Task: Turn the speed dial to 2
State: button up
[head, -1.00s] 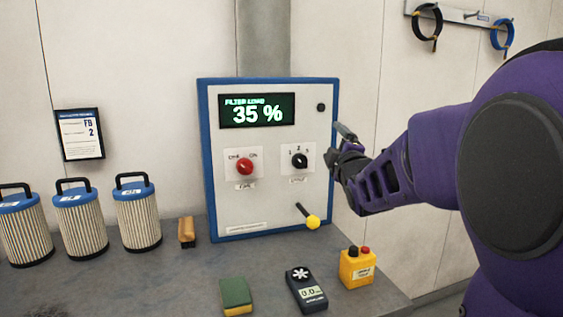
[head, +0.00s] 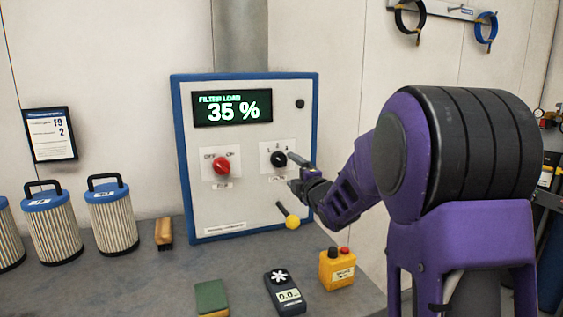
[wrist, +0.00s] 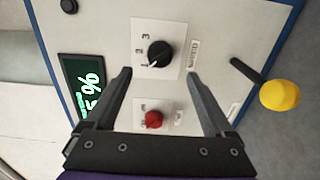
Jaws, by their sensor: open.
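The speed dial (head: 278,159) is a black round knob on a white plate marked 1, 2, 3, on the right of the control panel. In the wrist view the dial (wrist: 160,53) sits just ahead of my fingertips, roughly between their lines. Its small white mark appears to face the 1. My gripper (head: 291,170) is open, at the dial's right in the head view; the wrist view shows both fingers (wrist: 160,74) spread and empty. I cannot tell whether a finger touches the dial.
A red knob (head: 221,166) is left of the dial, and a yellow-tipped lever (head: 292,222) sticks out below. The screen (head: 233,110) reads filter load 35 %. The bench holds filter cartridges (head: 113,220), a brush (head: 164,233), a meter (head: 284,293) and a yellow button box (head: 337,268).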

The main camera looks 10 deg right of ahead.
aim_at(282, 162)
jog(key=w, duration=0.2)
jog(key=w+a, duration=0.1)
jog(key=w, duration=0.2)
jog(key=w+p, duration=0.1)
jog(key=w, duration=0.2)
jog(key=shift+w+a, duration=0.1)
jog(key=shift+a, duration=0.25)
jog(key=c, duration=1.4)
